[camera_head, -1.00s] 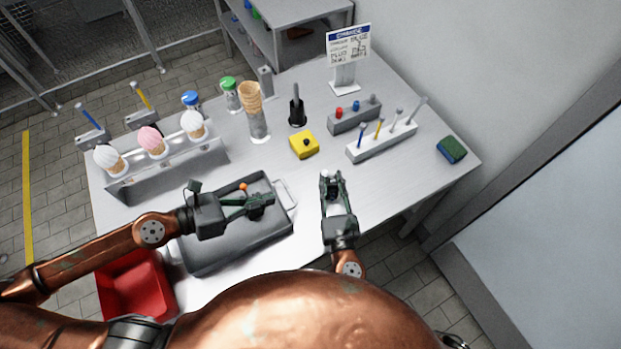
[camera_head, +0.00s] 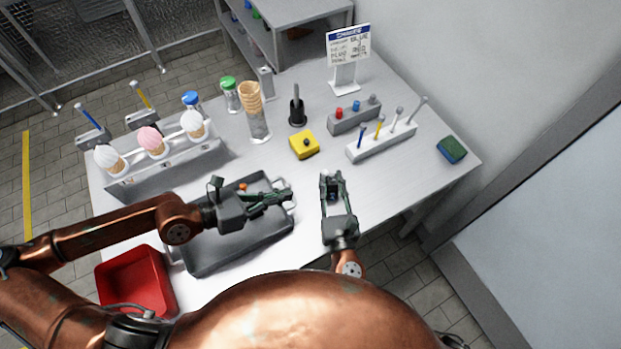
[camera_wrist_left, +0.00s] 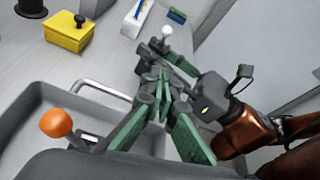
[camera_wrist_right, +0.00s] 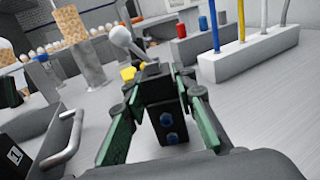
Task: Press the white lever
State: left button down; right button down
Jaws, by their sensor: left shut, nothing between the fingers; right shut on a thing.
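A small dark block with blue bolts (camera_wrist_right: 168,128) sits between the fingers of my right gripper (camera_head: 331,180), which is shut on it. A white lever with a round knob (camera_wrist_right: 122,36) stands up from the block, tilted. The white knob also shows in the left wrist view (camera_wrist_left: 166,32). My left gripper (camera_head: 287,196) is shut and empty above the grey tray's right end, pointing toward the right gripper. In the left wrist view its fingertips appear close below the held block; whether they touch it cannot be told.
An orange-knobbed lever (camera_wrist_left: 56,122) stands in the grey tray (camera_head: 205,266). A yellow box (camera_head: 304,146), a white block with several coloured rods (camera_head: 360,152) and a cone stack (camera_head: 251,98) stand farther back. A red bin (camera_head: 135,285) is at left. The table's right front is clear.

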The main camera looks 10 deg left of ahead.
aim_at(327, 173)
pick_arm(q)
jog(key=shift+w+d, duration=0.25)
jog(key=shift+d, duration=0.2)
jog(key=w+d, duration=0.5)
jog(key=d, duration=0.1)
jog(key=shift+d+r+m+g+y, duration=0.15)
jog(key=shift+d+r+g+y, duration=0.15)
jog(key=shift+y, duration=0.25)
jog(key=shift+d+r+m+g+y, duration=0.2)
jog(key=shift+r+y, duration=0.2)
jog(key=shift+y, duration=0.15)
dwell(0.4)
jog(key=shift+w+d+r+g+y, duration=0.2)
jog(key=shift+d+r+g+y, duration=0.25)
jog(key=shift+y, duration=0.55)
jog(key=shift+d+r+m+y, duration=0.15)
jog(key=shift+d+m+y, duration=0.2)
jog(key=shift+y, duration=0.25)
jog(key=shift+w+d+r+g+y, duration=0.15)
jog(key=shift+d+g+y, duration=0.15)
jog(key=shift+y, duration=0.2)
jog(key=shift+w+d+r+g+y, duration=0.1)
jog(key=shift+d+g+y, duration=0.15)
jog(key=shift+y, duration=0.25)
jog(key=shift+d+r+y, duration=0.15)
jog(key=shift+d+y, duration=0.15)
jog(key=shift+d, duration=0.15)
